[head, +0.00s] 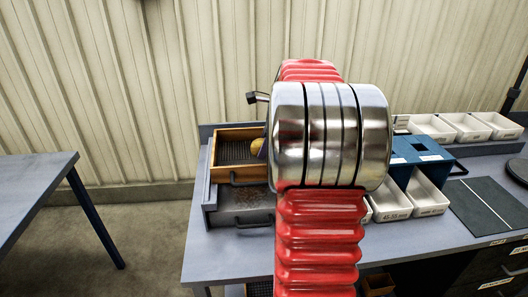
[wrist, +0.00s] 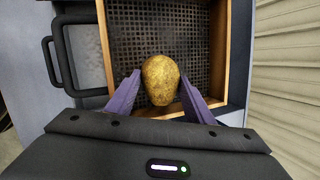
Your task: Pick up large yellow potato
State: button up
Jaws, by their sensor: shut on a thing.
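The large yellow potato (wrist: 160,80) is between the two purple fingers of my gripper (wrist: 161,97) in the wrist view. My gripper is shut on it, one finger against each side. Behind the potato is a wooden-framed sieve box (wrist: 232,50) with a dark mesh floor. I cannot tell how far the potato is above the mesh. In the head view the potato shows only as a small yellow patch (head: 257,146) beside my arm, over the sieve box (head: 229,134). My arm hides the gripper there.
A grey tray (head: 212,207) with dark handles sits under the sieve box. White labelled bins (head: 428,196) and a blue box (head: 413,154) stand right on the bench (head: 195,259). A second table (head: 35,185) is at left, with floor between.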

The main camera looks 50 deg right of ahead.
notch_tip(320, 180, up, 6)
jog(key=shift+r, duration=0.35)
jog(key=shift+s, duration=0.1)
dwell(0.5)
